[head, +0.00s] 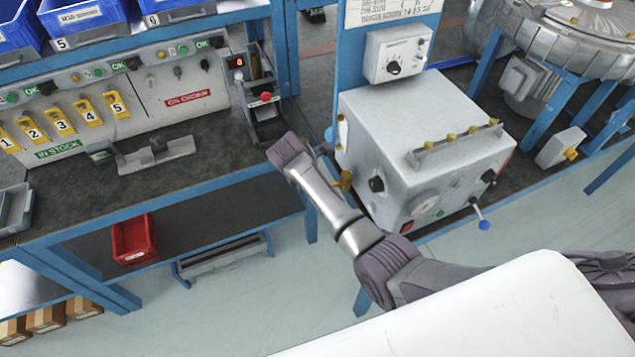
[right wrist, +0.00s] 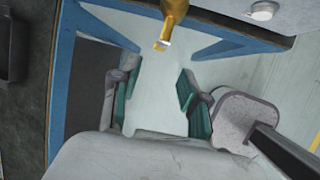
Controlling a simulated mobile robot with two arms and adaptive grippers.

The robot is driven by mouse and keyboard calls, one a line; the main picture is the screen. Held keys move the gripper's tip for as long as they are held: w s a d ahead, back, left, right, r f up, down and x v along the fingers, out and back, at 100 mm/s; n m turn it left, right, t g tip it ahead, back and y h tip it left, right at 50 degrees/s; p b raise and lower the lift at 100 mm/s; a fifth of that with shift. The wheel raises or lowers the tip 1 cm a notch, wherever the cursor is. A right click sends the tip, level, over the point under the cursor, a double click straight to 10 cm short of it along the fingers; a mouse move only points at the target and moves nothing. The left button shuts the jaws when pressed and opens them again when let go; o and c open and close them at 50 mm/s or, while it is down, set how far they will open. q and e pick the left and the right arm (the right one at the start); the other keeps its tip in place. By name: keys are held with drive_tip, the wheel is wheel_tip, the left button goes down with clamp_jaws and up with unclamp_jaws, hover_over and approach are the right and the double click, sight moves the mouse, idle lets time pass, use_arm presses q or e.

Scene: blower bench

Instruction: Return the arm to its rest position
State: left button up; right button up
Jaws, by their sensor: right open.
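My right arm (head: 330,205) reaches in from the lower right, across the gap between the dark bench and the grey box. Its gripper is mostly hidden behind the wrist in the head view. In the right wrist view the right gripper (right wrist: 158,100) is open and empty, its two green-padded fingers apart with pale floor showing between them. A yellow handle-like part (right wrist: 172,22) lies beyond the fingertips and is not gripped. A yellow part (head: 345,180) also shows at the grey box's left side, close to the wrist. My left gripper is not in view.
The grey box (head: 420,130) with knobs and a blue-tipped lever (head: 482,222) stands right of my arm. A small device with a red button (head: 265,98) is on the bench beyond the wrist. A red bin (head: 133,240) sits on the lower shelf. Floor (head: 270,300) is clear below.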

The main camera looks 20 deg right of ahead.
drive_tip(key=shift+f, duration=0.1)
idle(0.3)
drive_tip(key=s+d+f+m+g+y+b, duration=0.1)
drive_tip(key=s+f+m, duration=0.3)
drive_tip(key=s+f, duration=0.85)
drive_tip(key=s+f+m+y+b, duration=0.1)
drive_tip(key=s+f+m+y, duration=0.15)
drive_tip(key=s+f, duration=1)
drive_tip(key=s+d+f+m+b, duration=0.1)
drive_tip(key=s+d+f+m, duration=0.1)
drive_tip(key=s+f+m, duration=0.2)
drive_tip(key=s+d+f+m+b, duration=0.1)
drive_tip(key=s+f+m, duration=0.4)
drive_tip(key=s, duration=1.6)
wheel_tip(320, 180, down, 6)
drive_tip(key=shift+d+r+y, duration=0.15)
drive_tip(key=shift+d+y, duration=0.2)
drive_tip(key=shift+d, duration=0.2)
drive_tip(key=shift+s+m, duration=0.1)
drive_tip(key=shift+m, duration=0.15)
idle(1.5)
